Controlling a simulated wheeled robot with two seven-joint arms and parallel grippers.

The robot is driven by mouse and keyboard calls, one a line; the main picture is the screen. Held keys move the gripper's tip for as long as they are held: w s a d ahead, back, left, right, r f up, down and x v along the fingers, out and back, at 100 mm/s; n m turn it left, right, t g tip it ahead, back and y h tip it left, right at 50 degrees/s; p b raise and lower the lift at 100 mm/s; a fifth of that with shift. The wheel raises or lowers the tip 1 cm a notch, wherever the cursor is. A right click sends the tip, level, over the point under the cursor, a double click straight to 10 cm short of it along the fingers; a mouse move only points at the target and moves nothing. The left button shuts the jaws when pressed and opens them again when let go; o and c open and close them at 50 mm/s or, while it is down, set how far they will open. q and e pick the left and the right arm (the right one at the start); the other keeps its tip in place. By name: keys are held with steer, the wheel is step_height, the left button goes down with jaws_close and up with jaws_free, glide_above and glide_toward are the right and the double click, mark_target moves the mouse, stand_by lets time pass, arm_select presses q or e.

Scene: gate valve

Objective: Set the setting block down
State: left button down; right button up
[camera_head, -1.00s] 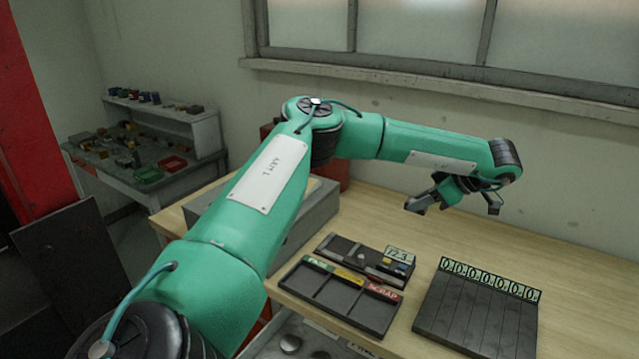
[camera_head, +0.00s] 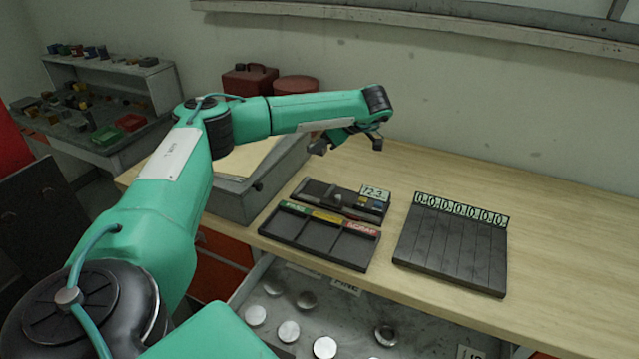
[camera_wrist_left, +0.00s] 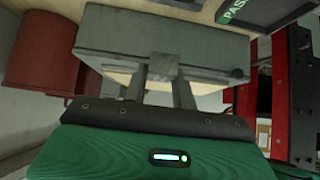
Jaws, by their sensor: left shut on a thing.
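My left gripper (camera_head: 347,143) is held above the back part of the bench, behind the gauge tray. In the left wrist view (camera_wrist_left: 162,85) its two fingers are shut on a small grey block, which I take to be the setting block (camera_wrist_left: 163,66). The block is hard to make out in the head view. Beyond it in the wrist view lies a grey box (camera_wrist_left: 110,42); I cannot tell the height gap. The same box (camera_head: 240,203) stands at the bench's left end. My right gripper is not in view.
The gauge tray (camera_head: 338,200) with a readout, a three-section sorting tray (camera_head: 318,240) and a slotted rack (camera_head: 450,250) with a row of number labels stand on the bench (camera_head: 570,240). An open drawer below holds several round metal parts. Red containers (camera_head: 295,84) stand behind.

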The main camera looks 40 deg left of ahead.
arm_select(q)
step_height(320, 180, down, 8)
steer(key=shift+d+f+p, duration=0.1)
steer(key=shift+f+p, duration=0.05)
steer(key=shift+p, duration=0.75)
steer(key=shift+f, duration=0.55)
step_height(320, 180, down, 3)
steer(key=shift+f+p, duration=0.2)
steer(key=shift+p, duration=0.3)
steer(key=shift+f, duration=0.1)
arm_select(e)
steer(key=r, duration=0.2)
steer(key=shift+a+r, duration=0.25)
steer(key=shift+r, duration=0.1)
arm_select(q)
steer(key=shift+f, duration=0.1)
steer(key=c, duration=1.1)
jaws_free()
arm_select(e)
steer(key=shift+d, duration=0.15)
